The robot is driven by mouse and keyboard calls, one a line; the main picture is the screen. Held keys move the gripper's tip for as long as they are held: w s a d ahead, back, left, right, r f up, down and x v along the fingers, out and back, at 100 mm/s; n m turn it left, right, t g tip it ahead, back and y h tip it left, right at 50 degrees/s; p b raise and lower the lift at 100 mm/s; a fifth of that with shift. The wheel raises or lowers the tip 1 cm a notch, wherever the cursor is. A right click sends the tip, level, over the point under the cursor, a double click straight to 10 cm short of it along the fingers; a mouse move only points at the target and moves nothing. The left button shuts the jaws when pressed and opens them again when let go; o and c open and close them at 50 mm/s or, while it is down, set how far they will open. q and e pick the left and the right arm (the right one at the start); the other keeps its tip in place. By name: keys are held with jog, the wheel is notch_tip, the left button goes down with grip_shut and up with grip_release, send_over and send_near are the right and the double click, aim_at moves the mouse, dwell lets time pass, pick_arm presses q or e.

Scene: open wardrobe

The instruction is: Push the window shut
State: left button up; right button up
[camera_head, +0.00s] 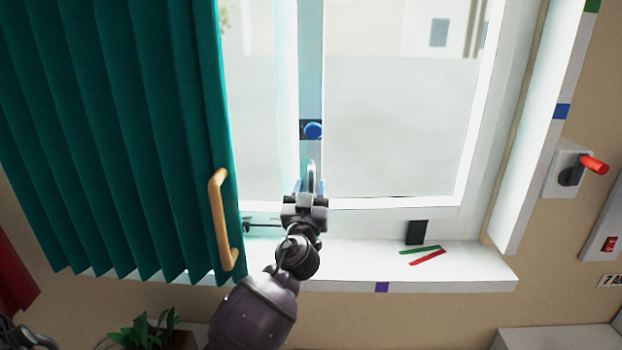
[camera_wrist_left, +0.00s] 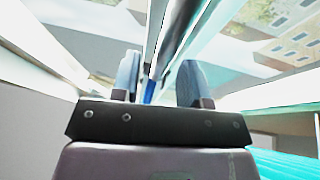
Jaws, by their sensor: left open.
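The window (camera_head: 395,130) fills the middle of the head view, with white frame members and pale glass. A vertical frame member (camera_head: 311,60) carries a blue round knob (camera_head: 312,130) on a dark plate. My left gripper (camera_head: 310,187) is open just below the knob, in front of the lower part of this member. In the left wrist view, its two fingers (camera_wrist_left: 159,82) stand apart with a window frame edge (camera_wrist_left: 172,35) and a small blue part (camera_wrist_left: 149,92) visible between and beyond them. I cannot tell whether the fingers touch the frame. My right gripper is not in view.
A teal pleated curtain (camera_head: 120,130) with a wooden handle (camera_head: 219,215) hangs at the left. The white sill (camera_head: 460,272) holds a black block (camera_head: 416,232) and green and red strips (camera_head: 428,257). A plant (camera_head: 145,332) stands below.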

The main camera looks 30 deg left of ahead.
pick_arm(q)
jog(key=shift+x, duration=0.95)
jog(key=c, duration=0.6)
jog(key=shift+w+a+f+b, duration=0.15)
jog(key=shift+w+a+b, duration=0.9)
jog(key=shift+w, duration=0.2)
jog(key=shift+c, duration=0.2)
jog(key=shift+w+a, duration=0.15)
jog(key=shift+a, duration=0.05)
jog(key=o, duration=0.6)
